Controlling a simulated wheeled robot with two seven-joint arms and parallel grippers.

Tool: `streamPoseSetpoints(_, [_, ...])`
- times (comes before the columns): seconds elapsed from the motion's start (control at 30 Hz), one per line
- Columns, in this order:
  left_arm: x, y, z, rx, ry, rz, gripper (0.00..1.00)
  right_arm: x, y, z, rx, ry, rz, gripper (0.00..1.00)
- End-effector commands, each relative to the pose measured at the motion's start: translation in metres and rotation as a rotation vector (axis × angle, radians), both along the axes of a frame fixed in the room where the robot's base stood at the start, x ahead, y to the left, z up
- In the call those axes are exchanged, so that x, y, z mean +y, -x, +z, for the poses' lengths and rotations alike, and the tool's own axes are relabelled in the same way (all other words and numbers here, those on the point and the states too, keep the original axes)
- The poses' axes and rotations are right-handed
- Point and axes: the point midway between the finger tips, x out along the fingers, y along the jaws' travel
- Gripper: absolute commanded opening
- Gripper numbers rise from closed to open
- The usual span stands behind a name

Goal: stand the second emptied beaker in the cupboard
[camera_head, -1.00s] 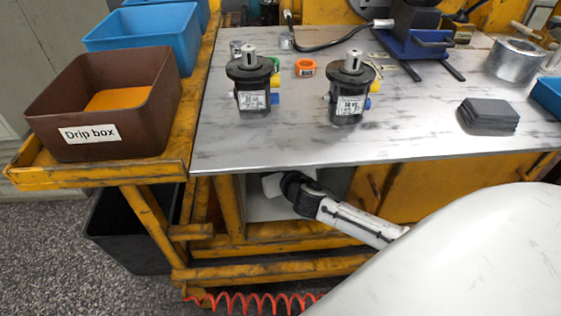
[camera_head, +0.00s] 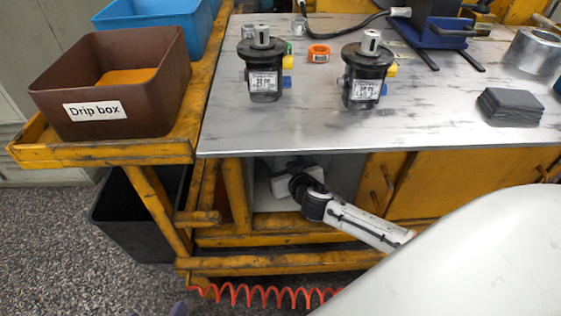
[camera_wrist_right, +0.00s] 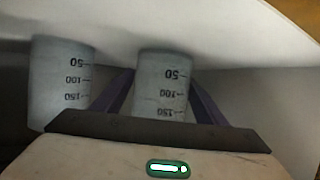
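My right gripper (camera_head: 290,172) is inside the open cupboard (camera_head: 265,198) under the bench, its arm coming from the lower right. In the right wrist view its purple fingers lie on both sides of a translucent graduated beaker (camera_wrist_right: 161,88) and appear shut on it. The second beaker (camera_wrist_right: 60,80) stands beside it at the left of that view, apart from the fingers. The wrist view is upside down, so the beakers are upright. I cannot tell whether the gripped beaker rests on the pale cupboard floor (camera_wrist_right: 210,28). A small purple tip (camera_head: 178,309), probably my left gripper, shows at the head view's bottom edge.
The bench top (camera_head: 310,130) overhangs the cupboard. Two black motors (camera_head: 263,80) (camera_head: 364,85), an orange ring (camera_head: 319,53) and dark plates (camera_head: 510,106) sit on it. The brown drip box (camera_head: 150,110) is at left. A red coiled hose (camera_head: 265,297) lies below.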

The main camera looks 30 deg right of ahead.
Motion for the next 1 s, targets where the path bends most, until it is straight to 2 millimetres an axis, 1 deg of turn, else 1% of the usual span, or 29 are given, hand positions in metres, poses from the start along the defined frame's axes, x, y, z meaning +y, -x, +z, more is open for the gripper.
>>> streamPoseSetpoints(0.2, [0.000,0.000,0.003,-0.004,0.001,-0.001,0.66,0.000,0.000,0.001,0.000,0.001,0.000,0.66])
streamPoseSetpoints(0.33, [0.002,0.000,0.006,0.000,-0.013,-0.001,0.66,0.000,0.002,0.008,0.000,0.001,0.002,0.66])
streamPoseSetpoints(0.43, [0.004,0.002,0.000,0.019,-0.036,-0.001,0.66,0.005,0.017,0.013,0.003,-0.003,0.001,0.66])
streamPoseSetpoints(0.7, [0.015,0.008,-0.018,0.082,-0.111,-0.001,0.66,0.018,0.070,0.036,0.003,-0.004,0.001,0.66])
streamPoseSetpoints(0.8, [0.019,0.009,-0.024,0.098,-0.133,-0.001,0.66,0.021,0.086,0.043,0.003,-0.002,0.000,0.66])
streamPoseSetpoints(0.9, [0.022,0.009,-0.028,0.107,-0.150,0.000,0.66,0.024,0.098,0.047,0.002,-0.002,0.001,0.66])
streamPoseSetpoints(1.0, [0.023,0.010,-0.031,0.115,-0.159,-0.001,0.66,0.025,0.105,0.050,0.001,0.000,0.000,0.66])
